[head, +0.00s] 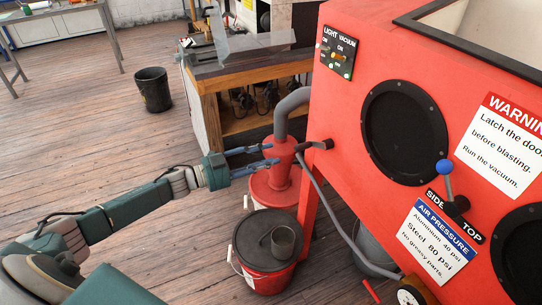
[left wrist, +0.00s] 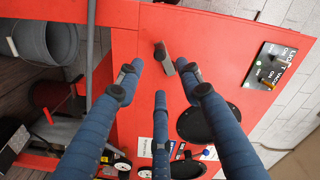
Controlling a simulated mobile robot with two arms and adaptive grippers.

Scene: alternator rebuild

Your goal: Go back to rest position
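My left gripper (head: 274,154) reaches in from the left in the head view, its blue fingers spread apart with nothing between them. It is close to the left side of the red blasting cabinet (head: 335,110), in front of the red vacuum canister (head: 262,190). In the left wrist view the fingers of the left gripper (left wrist: 160,78) point at the red cabinet face (left wrist: 145,25). A dark latch handle (left wrist: 164,58) shows between and beyond the fingertips; it also shows in the head view (head: 320,144), apart from the fingers. My right gripper is not in view.
A wooden workbench (head: 250,75) stands behind. A black bin (head: 153,90) is on the floor. The wooden floor (head: 100,120) at left is largely clear.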

